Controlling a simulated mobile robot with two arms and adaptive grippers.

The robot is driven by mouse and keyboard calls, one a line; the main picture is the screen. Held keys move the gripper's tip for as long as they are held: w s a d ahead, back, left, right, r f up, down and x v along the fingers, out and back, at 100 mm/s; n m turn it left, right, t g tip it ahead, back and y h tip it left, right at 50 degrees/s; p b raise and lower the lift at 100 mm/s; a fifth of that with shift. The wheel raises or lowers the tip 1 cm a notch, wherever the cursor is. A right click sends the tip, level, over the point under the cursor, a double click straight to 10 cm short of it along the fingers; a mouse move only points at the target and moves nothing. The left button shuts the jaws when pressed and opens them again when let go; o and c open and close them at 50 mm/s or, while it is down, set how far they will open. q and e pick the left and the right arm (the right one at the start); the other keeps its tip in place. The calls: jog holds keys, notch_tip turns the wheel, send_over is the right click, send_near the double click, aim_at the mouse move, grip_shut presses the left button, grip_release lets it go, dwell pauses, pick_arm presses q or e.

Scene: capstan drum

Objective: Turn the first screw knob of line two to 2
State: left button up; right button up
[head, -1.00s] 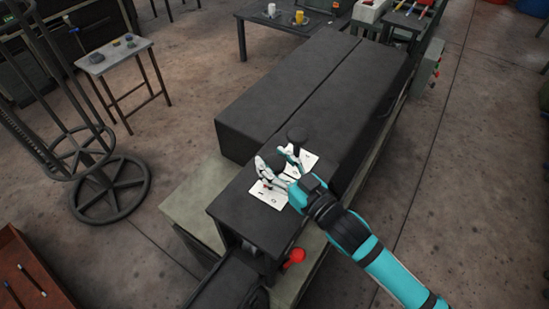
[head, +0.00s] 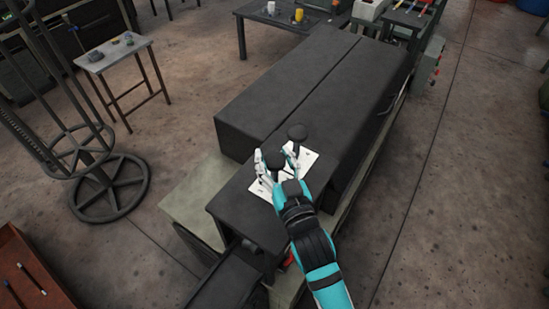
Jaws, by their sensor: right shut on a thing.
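Two black screw knobs stand on white marked plates on the dark top of the machine in the head view. The far knob (head: 297,132) is free, beside the far plate (head: 311,158). The near knob (head: 276,161) is between the fingers of my right gripper (head: 276,157), which is shut on it. The near plate (head: 260,189) is partly covered by my gripper, and its marks are too small to read. I cannot tell from the picture which number the near knob points to. My left gripper is out of view.
The long dark machine cover (head: 315,85) extends away behind the knobs. A red part (head: 289,258) below the machine top is mostly hidden by my arm. Floor at the right is clear.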

jog(key=shift+r, duration=0.15)
jog(key=o, duration=1.1)
jog(key=shift+o, duration=0.2)
jog(key=v, duration=1.2)
